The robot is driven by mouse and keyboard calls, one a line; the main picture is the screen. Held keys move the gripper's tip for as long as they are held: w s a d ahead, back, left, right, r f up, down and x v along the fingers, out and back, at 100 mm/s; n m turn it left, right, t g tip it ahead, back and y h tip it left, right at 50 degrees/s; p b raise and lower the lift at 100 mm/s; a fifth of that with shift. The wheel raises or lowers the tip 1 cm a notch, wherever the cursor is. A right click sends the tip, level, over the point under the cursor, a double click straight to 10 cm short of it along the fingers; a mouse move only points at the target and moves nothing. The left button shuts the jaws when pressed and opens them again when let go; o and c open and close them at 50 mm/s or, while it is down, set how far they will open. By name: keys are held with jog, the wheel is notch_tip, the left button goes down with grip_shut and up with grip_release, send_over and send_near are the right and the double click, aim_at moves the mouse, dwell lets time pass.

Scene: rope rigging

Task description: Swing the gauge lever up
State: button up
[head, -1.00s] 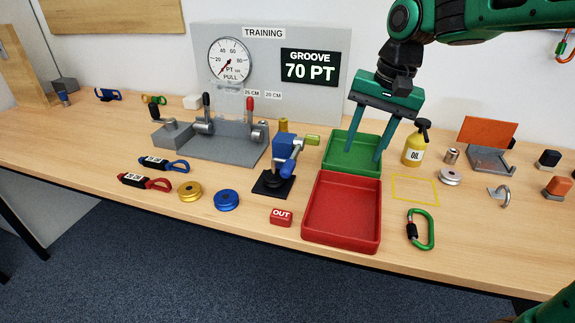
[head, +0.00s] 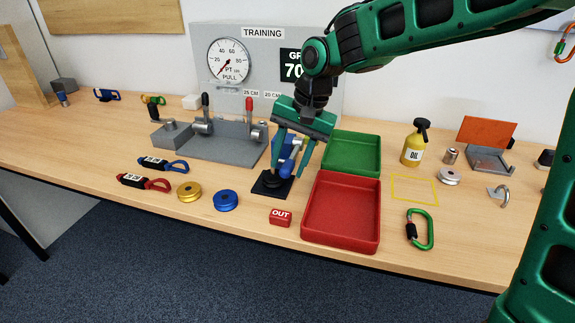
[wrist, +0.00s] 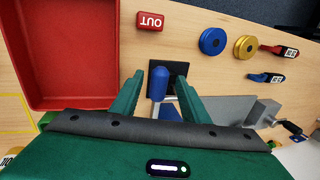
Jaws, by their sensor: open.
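My gripper (head: 290,163) is open and pointing down, with its fingers on either side of the small blue device (head: 286,146) on a black square base (head: 271,184). In the wrist view, the rounded blue end (wrist: 159,83) of the device lies between the open fingers (wrist: 158,97), apart from both. The gripper hides much of the device and its handle. A grey rig (head: 216,147) carries a black-handled lever (head: 205,107) and a red-handled lever (head: 249,110), both upright. The dial gauge (head: 229,60) is on the panel behind. I cannot tell which part is the gauge lever.
A red tray (head: 342,210) and a green tray (head: 352,153) stand just right of the device. A red OUT block (head: 280,217), a blue disc (head: 225,200) and a gold disc (head: 189,191) lie in front. An oil bottle (head: 414,144) stands farther right.

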jog(key=shift+a+f, duration=0.15)
jog(key=shift+f, duration=0.55)
grip_shut()
jog(key=shift+a+r, duration=0.1)
